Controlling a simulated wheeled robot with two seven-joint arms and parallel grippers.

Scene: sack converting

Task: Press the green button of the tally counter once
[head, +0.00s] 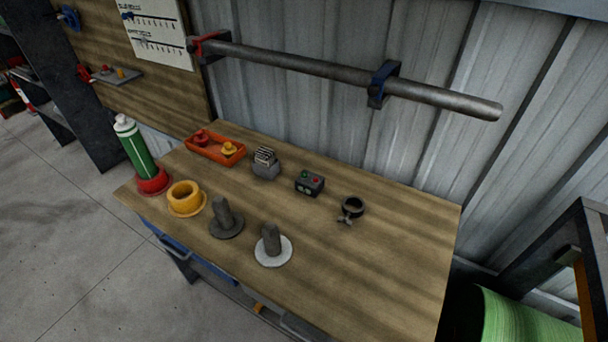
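The tally counter (309,184) is a small dark box standing on the wooden workbench, right of the middle of its back half. Its green button (306,175) is on the top at the left, and a red button (317,181) is beside it on the right. Nothing touches the counter. Neither of my grippers shows in the head view.
On the workbench (350,265) stand an orange tray (205,153), a grey holder (265,165), a black ring clamp (350,209), a yellow ring (184,198), two pegged discs (226,222) (272,248) and a green bottle (135,147). A pipe (330,70) runs along the wall. The bench's right part is clear.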

